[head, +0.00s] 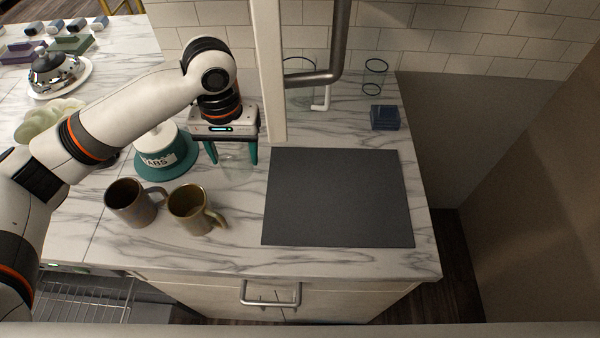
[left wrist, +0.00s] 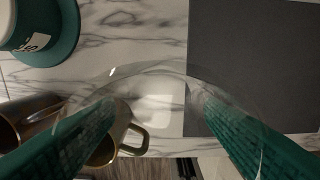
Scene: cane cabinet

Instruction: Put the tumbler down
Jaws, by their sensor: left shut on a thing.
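The tumbler (head: 236,172) is clear glass and hard to see in the head view. It is between the teal fingers of my left gripper (head: 232,158), which is shut on it. In the left wrist view its clear rim (left wrist: 150,68) arcs across, with the fingers of the left gripper (left wrist: 155,125) on either side. The tumbler is over the marble counter, left of the dark grey mat (head: 340,197) and behind the two mugs. I cannot tell whether its base touches the counter. My right gripper is not in view.
A brown mug (head: 130,203) and an olive mug (head: 190,210) stand in front. A teal-and-white canister (head: 160,150) is to the left. A clear pitcher (head: 301,92), a dark-rimmed glass (head: 375,80) and a blue box (head: 385,117) stand behind the mat. The mat is bare.

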